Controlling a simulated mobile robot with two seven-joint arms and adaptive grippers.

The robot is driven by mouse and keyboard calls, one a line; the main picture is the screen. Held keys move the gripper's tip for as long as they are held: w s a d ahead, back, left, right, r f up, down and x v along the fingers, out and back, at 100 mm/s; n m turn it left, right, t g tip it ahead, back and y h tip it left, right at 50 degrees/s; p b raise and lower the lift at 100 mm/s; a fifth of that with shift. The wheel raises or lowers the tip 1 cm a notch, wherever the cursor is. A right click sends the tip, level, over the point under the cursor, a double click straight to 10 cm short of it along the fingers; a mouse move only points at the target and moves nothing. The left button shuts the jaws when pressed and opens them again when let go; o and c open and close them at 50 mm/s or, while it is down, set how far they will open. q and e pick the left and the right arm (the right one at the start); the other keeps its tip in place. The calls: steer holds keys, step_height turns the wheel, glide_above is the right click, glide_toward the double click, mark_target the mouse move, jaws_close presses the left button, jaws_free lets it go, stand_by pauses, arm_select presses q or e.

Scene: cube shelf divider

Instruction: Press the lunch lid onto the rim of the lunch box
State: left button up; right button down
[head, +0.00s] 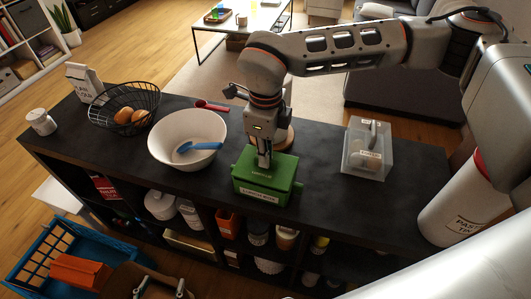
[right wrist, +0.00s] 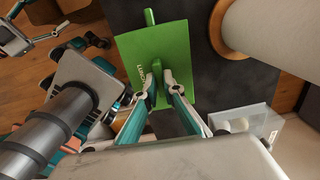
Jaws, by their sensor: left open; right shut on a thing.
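The green lunch box (head: 262,196) stands near the front edge of the dark shelf top, with a pale label on its front. The green lunch lid (head: 285,166) lies over the top of the box; I cannot tell whether it is fully seated on the rim. My right gripper (head: 264,160) comes down from above and is shut on the lid's raised handle. The right wrist view shows the lid (right wrist: 138,50) from above, with the fingertips (right wrist: 157,74) on either side of its handle. My left gripper (head: 162,288) is open and empty at the bottom left, below the shelf top.
A clear bin (head: 383,158) stands to the right, with bare top between. A white canister (head: 455,220) stands far right. Filled cubbies lie below.

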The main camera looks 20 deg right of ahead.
steer(key=shift+f, duration=0.55)
steer(key=c, duration=2.1)
jaws_free()
steer(key=shift+r+p, duration=1.35)
steer(key=shift+r, duration=1.25)
steer(key=shift+f, duration=0.1)
